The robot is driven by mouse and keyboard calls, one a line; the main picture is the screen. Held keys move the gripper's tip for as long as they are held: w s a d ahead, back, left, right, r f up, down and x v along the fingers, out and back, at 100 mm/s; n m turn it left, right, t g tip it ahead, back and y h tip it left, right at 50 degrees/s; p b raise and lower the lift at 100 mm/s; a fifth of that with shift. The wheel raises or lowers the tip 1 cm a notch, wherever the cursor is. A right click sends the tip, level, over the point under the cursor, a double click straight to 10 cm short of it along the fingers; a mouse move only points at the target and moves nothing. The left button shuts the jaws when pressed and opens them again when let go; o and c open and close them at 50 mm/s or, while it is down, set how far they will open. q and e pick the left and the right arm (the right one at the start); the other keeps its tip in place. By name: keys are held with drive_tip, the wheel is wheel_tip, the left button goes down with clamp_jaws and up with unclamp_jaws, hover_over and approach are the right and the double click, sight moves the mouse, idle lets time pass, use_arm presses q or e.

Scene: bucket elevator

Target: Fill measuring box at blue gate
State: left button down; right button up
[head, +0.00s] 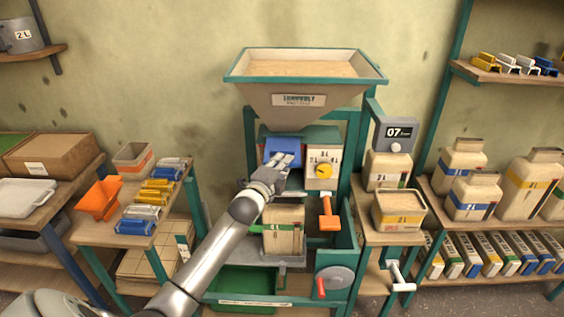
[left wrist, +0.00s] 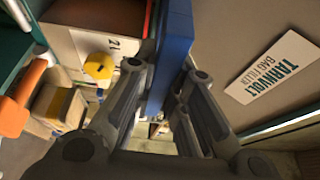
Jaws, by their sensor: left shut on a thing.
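The blue gate (head: 283,150) is a blue plate on the front of the filler, below the hopper (head: 300,95) holding grain. My left gripper (head: 280,163) is at this plate. In the left wrist view the blue gate (left wrist: 173,55) lies between the fingers of my left gripper (left wrist: 166,78), which is shut on it. A tan container with a green band (head: 284,232) stands below the gate, partly behind my arm; I cannot tell its fill. A tan box with an orange band (head: 398,212) on the right stand looks filled with grain. My right gripper is out of view.
A dial panel with a yellow knob (head: 324,171) and an orange handle (head: 329,212) are right of the gate. A crank wheel (head: 334,284) is lower down. Side tables hold an orange scoop (head: 98,199) and several clips. A display (head: 396,134) reads 07.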

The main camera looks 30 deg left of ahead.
use_arm(q)
drive_tip(key=c, duration=1.7)
unclamp_jaws()
drive_tip(key=shift+w+a+f, duration=0.1)
drive_tip(key=shift+w+a, duration=0.05)
drive_tip(key=shift+w, duration=0.05)
drive_tip(key=shift+o, duration=1)
drive_tip(key=shift+w, duration=0.1)
drive_tip(key=shift+o, duration=0.2)
drive_tip(key=shift+s, duration=0.7)
drive_tip(key=s+d, duration=0.2)
drive_tip(key=s, duration=0.9)
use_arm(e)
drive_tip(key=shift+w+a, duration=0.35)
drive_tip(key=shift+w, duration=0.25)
